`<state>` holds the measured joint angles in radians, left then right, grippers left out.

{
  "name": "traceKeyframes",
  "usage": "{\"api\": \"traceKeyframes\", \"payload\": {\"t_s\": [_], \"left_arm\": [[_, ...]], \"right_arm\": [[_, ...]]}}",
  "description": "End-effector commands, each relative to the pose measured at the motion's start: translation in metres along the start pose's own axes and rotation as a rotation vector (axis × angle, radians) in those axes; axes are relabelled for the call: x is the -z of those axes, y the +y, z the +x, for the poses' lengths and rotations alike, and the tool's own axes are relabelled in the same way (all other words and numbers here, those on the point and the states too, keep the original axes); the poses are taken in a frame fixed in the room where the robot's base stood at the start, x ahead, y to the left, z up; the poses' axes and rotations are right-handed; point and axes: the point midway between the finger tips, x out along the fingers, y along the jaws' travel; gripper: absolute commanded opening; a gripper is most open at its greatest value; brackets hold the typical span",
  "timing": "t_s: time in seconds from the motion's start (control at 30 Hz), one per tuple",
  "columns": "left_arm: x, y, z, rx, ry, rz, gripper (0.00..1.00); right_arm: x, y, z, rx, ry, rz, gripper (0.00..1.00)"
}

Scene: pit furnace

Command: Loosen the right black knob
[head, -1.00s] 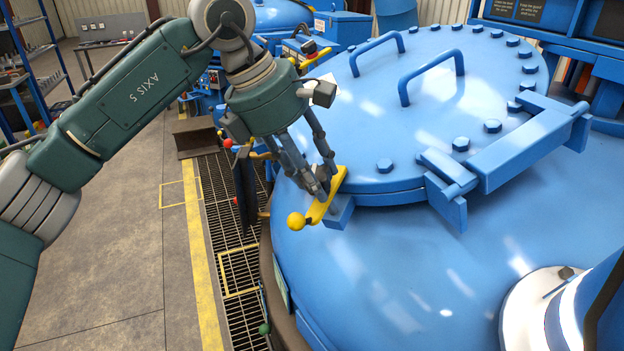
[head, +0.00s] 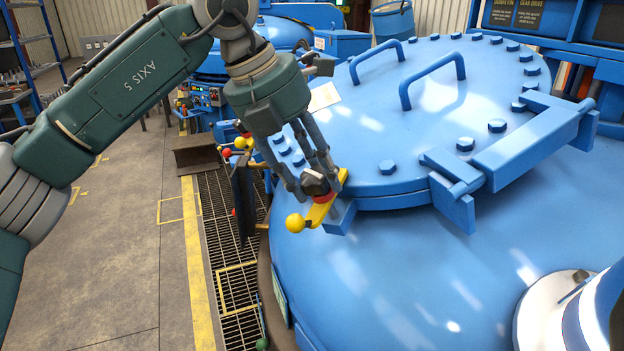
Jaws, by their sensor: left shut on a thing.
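My left gripper (head: 314,184) reaches down at the front left edge of the big blue lid (head: 440,135). Its fingers are shut on a small dark knob (head: 314,183), mostly hidden between the fingertips. A red collar (head: 323,198) shows just below the knob, on a yellow clamp lever (head: 317,214). The lever ends in a yellow ball (head: 295,223) and lies beside a blue bracket (head: 340,217) at the lid's rim. My right gripper is not in view.
Two blue handles (head: 432,80) and several bolts stand on the lid. A blue hinge block (head: 525,150) sits at its right. Other levers with red and yellow balls (head: 240,143) are behind my left gripper. Floor grating (head: 225,240) runs at the left.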

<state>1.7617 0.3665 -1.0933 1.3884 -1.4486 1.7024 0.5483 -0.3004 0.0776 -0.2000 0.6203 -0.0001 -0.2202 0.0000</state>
Motion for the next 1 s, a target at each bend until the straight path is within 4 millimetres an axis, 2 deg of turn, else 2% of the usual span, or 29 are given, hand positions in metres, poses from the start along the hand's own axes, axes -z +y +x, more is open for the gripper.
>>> {"api": "traceKeyframes", "payload": {"t_s": [0.03,0.33,0.87,0.9,0.97,1.0], "left_arm": [[-0.0054,-0.0012,-0.0048,0.001,-0.022,-0.025,0.15],[-0.006,-0.0003,-0.0061,-0.004,-0.024,-0.13,0.15],[-0.0064,0.0007,-0.007,-0.005,-0.025,-0.15,0.15],[-0.0065,0.0006,-0.007,-0.005,-0.025,-0.15,0.49],[-0.0062,0.0005,-0.0066,-0.005,-0.024,-0.15,0.59],[-0.0057,0.0005,-0.006,-0.005,-0.022,-0.149,0.59]], "right_arm": [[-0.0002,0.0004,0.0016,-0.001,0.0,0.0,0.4],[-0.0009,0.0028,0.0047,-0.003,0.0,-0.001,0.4],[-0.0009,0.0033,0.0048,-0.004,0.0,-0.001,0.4],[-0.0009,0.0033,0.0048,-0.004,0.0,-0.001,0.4],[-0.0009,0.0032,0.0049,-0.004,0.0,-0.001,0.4],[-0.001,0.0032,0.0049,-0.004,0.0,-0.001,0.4]]}}
